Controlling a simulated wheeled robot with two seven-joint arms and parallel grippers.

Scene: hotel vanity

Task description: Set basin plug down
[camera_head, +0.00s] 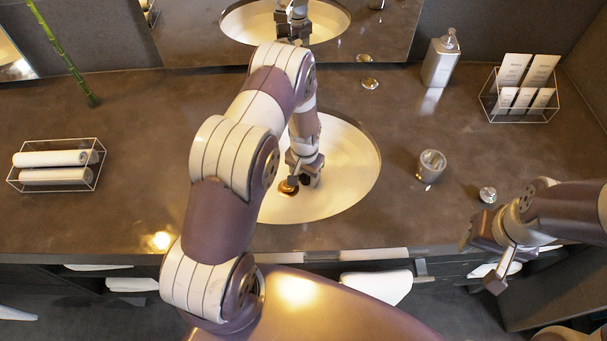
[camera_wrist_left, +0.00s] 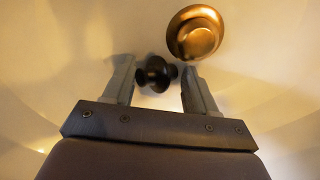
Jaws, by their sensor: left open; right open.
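The white basin (camera_head: 345,185) is set into the counter. A round copper drain fitting (camera_wrist_left: 195,33) shows in the left wrist view, and in the head view (camera_head: 288,187) beside my left gripper. A small black plug (camera_wrist_left: 156,74) lies in the basin next to the copper fitting, between the fingers of my left gripper (camera_wrist_left: 157,80). That gripper is open and low inside the basin; it also shows in the head view (camera_head: 303,178). I cannot tell if a finger touches the plug. My right gripper (camera_head: 484,263) is open and empty near the counter's front edge at the right.
A glass tumbler (camera_head: 431,165) and a small metal knob-like item (camera_head: 487,194) stand right of the basin. A soap dispenser (camera_head: 440,58) and a wire rack of cards (camera_head: 520,100) are behind. A wire basket of rolled towels (camera_head: 57,165) sits left. The left counter is mostly clear.

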